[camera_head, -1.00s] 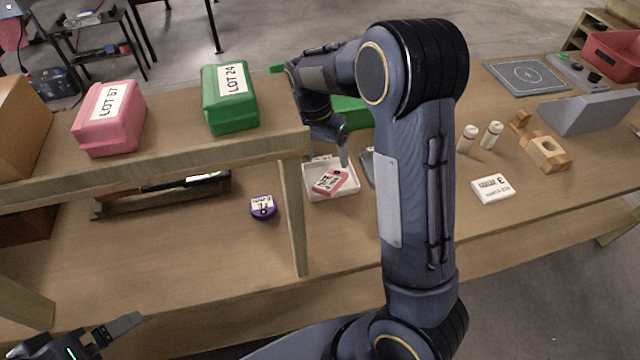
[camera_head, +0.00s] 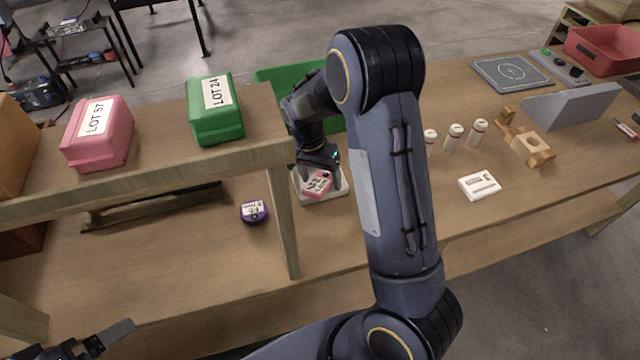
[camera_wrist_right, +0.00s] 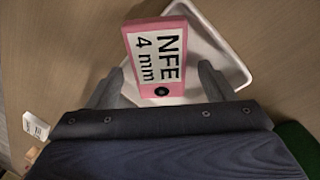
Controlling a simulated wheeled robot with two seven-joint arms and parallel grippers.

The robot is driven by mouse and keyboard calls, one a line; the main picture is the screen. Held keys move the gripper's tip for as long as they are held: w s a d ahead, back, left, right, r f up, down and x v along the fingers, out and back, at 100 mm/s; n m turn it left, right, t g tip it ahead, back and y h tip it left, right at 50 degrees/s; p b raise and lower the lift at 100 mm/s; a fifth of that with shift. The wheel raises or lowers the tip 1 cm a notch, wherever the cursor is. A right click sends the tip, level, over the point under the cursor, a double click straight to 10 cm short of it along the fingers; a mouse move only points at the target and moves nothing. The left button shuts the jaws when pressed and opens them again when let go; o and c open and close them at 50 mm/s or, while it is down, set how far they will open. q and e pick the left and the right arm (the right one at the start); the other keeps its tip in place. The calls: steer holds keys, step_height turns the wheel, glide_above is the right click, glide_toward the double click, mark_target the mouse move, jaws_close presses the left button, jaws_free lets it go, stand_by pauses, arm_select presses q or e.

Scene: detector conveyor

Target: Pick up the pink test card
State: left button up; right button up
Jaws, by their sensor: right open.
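The pink test card (camera_head: 318,183), marked "NFE 4 mm" with a dark round spot, lies in a small white tray (camera_head: 310,200) just right of the shelf post. In the right wrist view, the card (camera_wrist_right: 158,62) lies tilted across the white tray (camera_wrist_right: 237,75). My right gripper (camera_head: 324,178) is low over the tray. In the wrist view its two fingers (camera_wrist_right: 160,88) are spread, one on each side of the card's near end, with gaps visible. My left gripper (camera_head: 112,338) is at the lower left corner, partly cut off, away from the card.
A wooden shelf (camera_head: 200,160) carries a pink box (camera_head: 98,145) and a green box (camera_head: 216,122). A purple round item (camera_head: 253,211) sits left of the post. A white card (camera_head: 479,186), white bottles (camera_head: 454,137) and a wooden holder (camera_head: 527,142) stand right of my arm.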

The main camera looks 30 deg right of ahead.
steer(key=shift+f, duration=0.1)
steer(key=shift+s, duration=0.1)
steer(key=c, duration=0.7)
steer(key=shift+c, duration=1.2)
steer(key=shift+a, duration=0.1)
steer(key=shift+c, duration=1.1)
steer(key=shift+r, duration=0.2)
